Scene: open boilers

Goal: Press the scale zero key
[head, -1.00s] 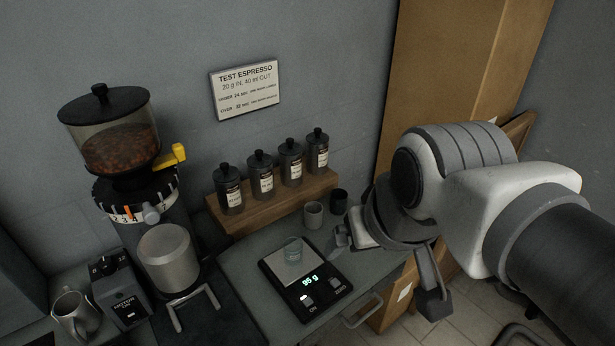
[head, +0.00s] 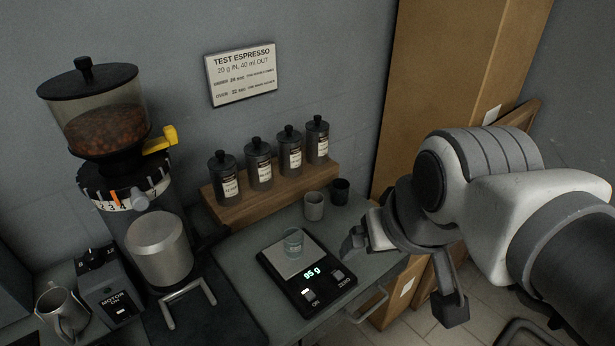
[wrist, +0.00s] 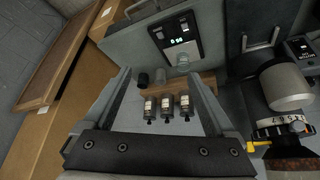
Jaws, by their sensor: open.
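The black scale (head: 291,299) stands on the counter with its display lit at 95 g. Its zero key (head: 338,274) is the small light key at the right of its front, beside the printed word ZERO. A lit ON key (head: 308,295) sits to its left. A small clear glass (head: 293,241) stands on the weighing plate. My gripper (head: 402,277) is open and empty, to the right of the scale, with one finger near its right edge and apart from the key. The wrist view shows the scale (wrist: 178,42) upside down, beyond my open fingers (wrist: 160,76).
Two cups (head: 314,206) stand behind the scale. Several labelled jars line a wooden shelf (head: 275,195) at the wall. A grinder (head: 160,248) stands left, with a metal pitcher (head: 62,312). A drawer handle (head: 366,306) juts from the counter front.

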